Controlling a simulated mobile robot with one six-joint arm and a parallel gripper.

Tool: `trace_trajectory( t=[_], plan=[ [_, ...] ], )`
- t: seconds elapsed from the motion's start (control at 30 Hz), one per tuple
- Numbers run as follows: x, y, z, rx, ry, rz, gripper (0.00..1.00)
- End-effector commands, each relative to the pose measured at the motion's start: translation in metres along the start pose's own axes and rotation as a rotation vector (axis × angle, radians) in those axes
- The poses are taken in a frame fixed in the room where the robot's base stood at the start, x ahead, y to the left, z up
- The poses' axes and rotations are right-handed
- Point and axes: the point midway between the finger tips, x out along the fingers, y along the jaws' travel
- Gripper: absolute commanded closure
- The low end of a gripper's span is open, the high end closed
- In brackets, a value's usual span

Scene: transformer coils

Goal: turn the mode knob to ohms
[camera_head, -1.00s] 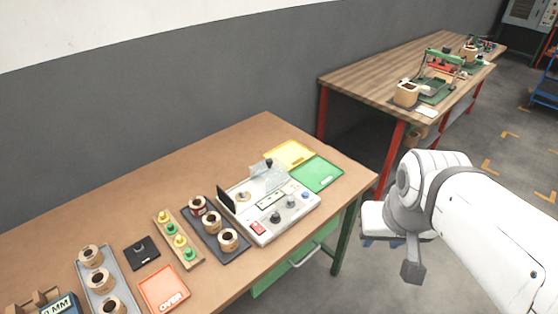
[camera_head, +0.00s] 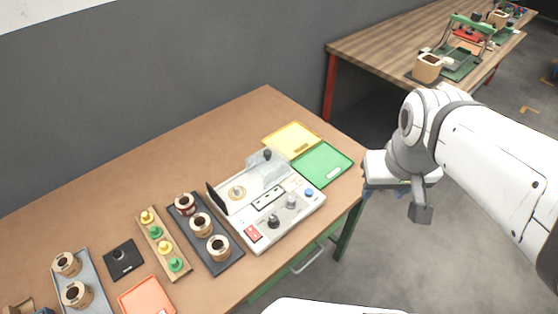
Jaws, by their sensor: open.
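The grey-white tester (camera_head: 262,202) stands on the brown bench. Its front panel has a black knob (camera_head: 273,221), a grey knob (camera_head: 291,201), a blue button (camera_head: 309,192) and a red switch (camera_head: 253,233). The panel lettering is too small to read, so I cannot tell which knob is the mode knob or where it points. My gripper (camera_head: 386,191) hangs right of the bench's right end, apart from the tester and knobs. It is open and empty; its fingers are small and partly hidden by its body.
A yellow tray (camera_head: 292,130) and a green tray (camera_head: 344,163) lie behind the tester. A second bench (camera_head: 345,56) stands behind.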

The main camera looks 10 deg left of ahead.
Motion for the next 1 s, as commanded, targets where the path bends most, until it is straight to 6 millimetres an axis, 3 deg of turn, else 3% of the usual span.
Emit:
trace_trajectory(
  t=[0.03, 0.17, 0.3, 0.5, 0.6, 0.8, 1.0],
  plan=[
    [0.02, -0.01, -0.007, -0.091, -0.034, -0.001, 0.54],
    [0.058, -0.051, -0.031, -0.418, -0.136, 0.003, 0.54],
    [0.104, -0.11, -0.052, -0.803, -0.251, 0.02, 0.54],
    [0.159, -0.195, -0.06, -1.255, -0.385, 0.058, 0.54],
    [0.176, -0.225, -0.058, -1.401, -0.429, 0.076, 0.54],
    [0.191, -0.25, -0.054, -1.528, -0.47, 0.094, 0.54],
    [0.214, -0.241, -0.048, -1.533, -0.474, 0.094, 0.54]
  ],
)
